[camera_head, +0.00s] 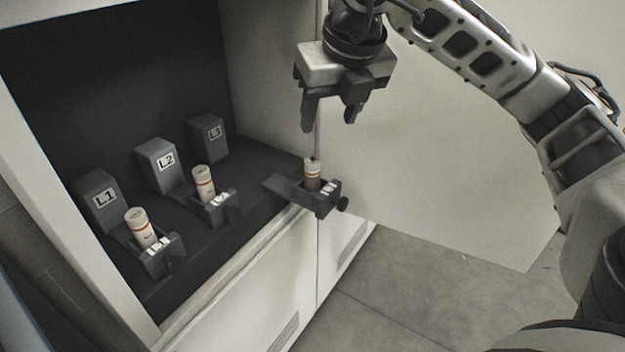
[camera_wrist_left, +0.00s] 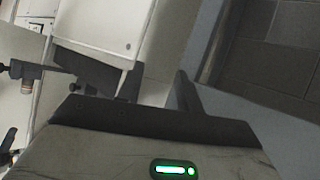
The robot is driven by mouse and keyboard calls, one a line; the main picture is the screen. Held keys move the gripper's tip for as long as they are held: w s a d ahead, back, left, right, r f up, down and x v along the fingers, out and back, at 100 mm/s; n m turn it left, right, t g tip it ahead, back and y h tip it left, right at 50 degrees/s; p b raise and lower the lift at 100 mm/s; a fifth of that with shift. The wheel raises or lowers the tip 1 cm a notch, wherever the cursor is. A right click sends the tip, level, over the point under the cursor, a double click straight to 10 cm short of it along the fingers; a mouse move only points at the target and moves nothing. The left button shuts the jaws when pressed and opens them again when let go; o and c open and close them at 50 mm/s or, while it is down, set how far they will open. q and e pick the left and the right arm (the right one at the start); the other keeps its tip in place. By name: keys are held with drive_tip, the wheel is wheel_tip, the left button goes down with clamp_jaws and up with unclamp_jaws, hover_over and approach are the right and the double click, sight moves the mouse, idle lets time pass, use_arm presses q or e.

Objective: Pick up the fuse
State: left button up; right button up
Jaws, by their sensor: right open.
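Three white fuses with orange bands show in the head view. One fuse (camera_head: 139,226) stands in the L1 holder, another (camera_head: 204,182) in the L2 holder. The third fuse (camera_head: 312,172) stands upright in the rightmost holder (camera_head: 325,200), at the cabinet's front edge. My right gripper (camera_head: 329,118) is above this third fuse, pointing down, open and empty, with a clear gap to the fuse top. In the left wrist view my left gripper (camera_wrist_left: 157,92) shows its two fingers apart with nothing held between them.
The white cabinet (camera_head: 270,280) surrounds the holders. Blocks labelled L1 (camera_head: 97,198), L2 (camera_head: 160,162) and L3 (camera_head: 207,135) stand behind. A large pale panel (camera_head: 450,150) stands to the right behind my right arm. Grey tiled floor (camera_head: 420,300) is clear in front.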

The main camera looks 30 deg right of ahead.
sight(314, 162)
drive_tip(key=x, duration=1)
drive_tip(key=shift+w+d, duration=0.1)
drive_tip(key=shift+x, duration=2.75)
drive_tip(key=shift+w, duration=0.1)
drive_tip(key=c, duration=1)
drive_tip(key=shift+c, duration=0.5)
drive_tip(key=shift+r, duration=0.1)
